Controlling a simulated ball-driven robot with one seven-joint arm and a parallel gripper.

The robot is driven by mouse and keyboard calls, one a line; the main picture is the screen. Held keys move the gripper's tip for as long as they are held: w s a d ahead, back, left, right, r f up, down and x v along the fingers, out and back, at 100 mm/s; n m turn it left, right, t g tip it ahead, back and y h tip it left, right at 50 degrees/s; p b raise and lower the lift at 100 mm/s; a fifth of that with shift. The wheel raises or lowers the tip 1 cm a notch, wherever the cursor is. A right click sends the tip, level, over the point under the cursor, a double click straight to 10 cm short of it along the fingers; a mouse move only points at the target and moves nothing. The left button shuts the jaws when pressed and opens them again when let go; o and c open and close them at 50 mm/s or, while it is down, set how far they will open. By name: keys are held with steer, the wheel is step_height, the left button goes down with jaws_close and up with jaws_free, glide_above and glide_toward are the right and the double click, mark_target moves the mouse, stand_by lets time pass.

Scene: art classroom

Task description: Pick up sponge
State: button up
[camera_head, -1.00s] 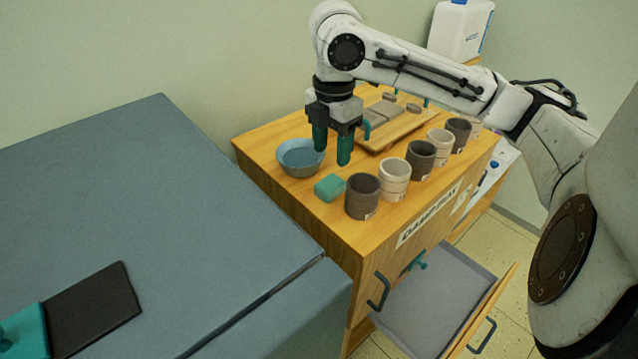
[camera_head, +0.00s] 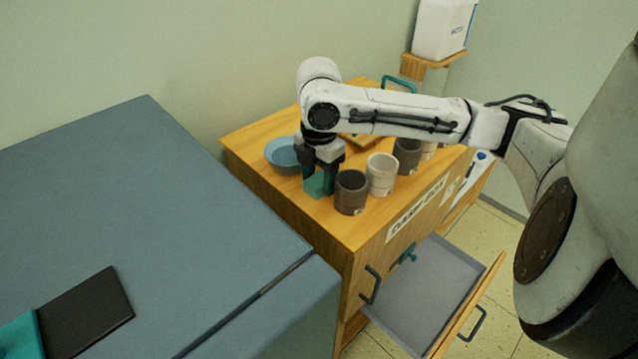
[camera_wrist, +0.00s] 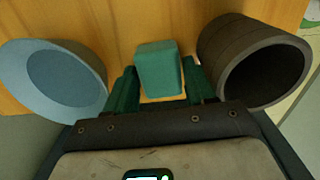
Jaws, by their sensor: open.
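The teal sponge (camera_wrist: 159,70) is a small block on the wooden cabinet top. In the wrist view it sits between and just beyond the tips of my two green fingers. My gripper (camera_wrist: 160,85) is open and points down at it. In the head view my gripper (camera_head: 319,186) is low over the cabinet top, with the sponge (camera_head: 316,184) between its fingers and partly hidden by them. I cannot tell whether the fingers touch it.
A blue bowl (camera_head: 283,154) stands close on the left, and it also shows in the wrist view (camera_wrist: 55,82). A dark cup (camera_head: 351,194) stands close on the right. More cups line the cabinet (camera_head: 372,228) edge. A drawer (camera_head: 425,290) hangs open below.

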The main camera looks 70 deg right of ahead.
mark_target(318, 179)
steer(key=c, duration=0.7)
step_height(318, 179, up, 10)
steer(key=shift+r+b, duration=0.1)
steer(key=shift+b, duration=0.2)
steer(key=o, duration=0.5)
steer(key=shift+c, duration=0.2)
steer(key=c, duration=0.4)
steer(key=shift+o, duration=0.2)
